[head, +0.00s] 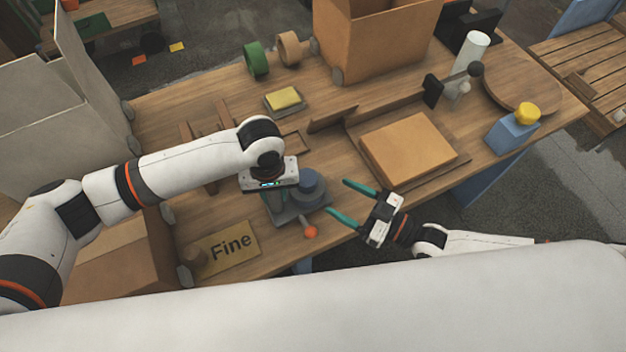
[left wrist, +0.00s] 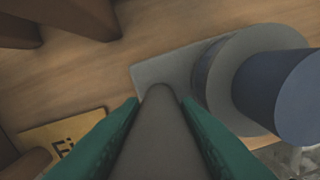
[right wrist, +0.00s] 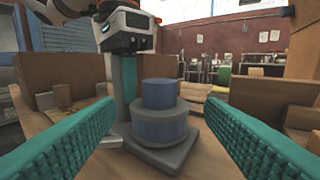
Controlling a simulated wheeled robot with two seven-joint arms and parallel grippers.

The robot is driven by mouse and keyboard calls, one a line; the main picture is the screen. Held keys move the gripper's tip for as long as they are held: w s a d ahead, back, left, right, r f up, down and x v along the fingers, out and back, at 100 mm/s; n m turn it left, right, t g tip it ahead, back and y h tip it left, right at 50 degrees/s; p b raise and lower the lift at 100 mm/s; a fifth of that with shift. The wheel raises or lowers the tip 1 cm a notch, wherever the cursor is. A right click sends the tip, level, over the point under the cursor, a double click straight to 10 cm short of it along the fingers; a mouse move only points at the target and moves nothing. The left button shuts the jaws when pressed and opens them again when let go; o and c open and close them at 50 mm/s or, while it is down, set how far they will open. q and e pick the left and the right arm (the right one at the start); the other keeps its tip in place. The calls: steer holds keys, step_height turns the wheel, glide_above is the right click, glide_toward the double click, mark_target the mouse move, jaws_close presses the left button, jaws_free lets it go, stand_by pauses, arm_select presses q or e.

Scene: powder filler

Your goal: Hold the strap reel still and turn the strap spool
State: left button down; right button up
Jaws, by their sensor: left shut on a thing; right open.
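The strap reel has a grey base plate (head: 300,215) near the table's front edge. On it stands the blue strap spool (head: 309,183), with a wider lower drum and a narrower top; it also shows in the left wrist view (left wrist: 285,95) and upright in the right wrist view (right wrist: 158,112). My left gripper (head: 272,203) points down beside the spool and is shut on a grey upright post (left wrist: 158,135) of the reel. My right gripper (head: 337,197) is open and empty, to the right of the reel. Its fingers (right wrist: 160,125) point at the spool, apart from it.
An orange ball (head: 311,232) is at the reel's front edge. A "Fine" sign (head: 230,248) lies left of the reel. A yellow block (head: 284,97) and a large box (head: 375,40) are further back.

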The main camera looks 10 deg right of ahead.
mark_target(309, 189)
steer(key=x, duration=0.8)
steer(key=shift+w+a, duration=0.15)
steer(key=c, duration=1)
steer(key=shift+a+m+t+h, duration=0.15)
steer(key=shift+m+t+h, duration=0.15)
steer(key=shift+t, duration=0.1)
steer(key=shift+m, duration=0.3)
steer(key=m+t+h, duration=0.2)
steer(key=shift+s+a+r+t+h, duration=0.1)
steer(key=shift+s+a+t+h, duration=0.2)
steer(key=shift+t, duration=0.1)
steer(key=m+t+h, duration=0.1)
steer(key=m+h, duration=0.1)
steer(key=h, duration=0.1)
steer(key=m+t+h, duration=0.1)
steer(key=m+h, duration=0.1)
steer(key=h, duration=0.1)
steer(key=shift+a+t+h, duration=0.1)
steer(key=shift+t+h, duration=0.2)
steer(key=shift+t, duration=0.1)
steer(key=shift+m+h, duration=0.3)
steer(key=shift+m, duration=0.1)
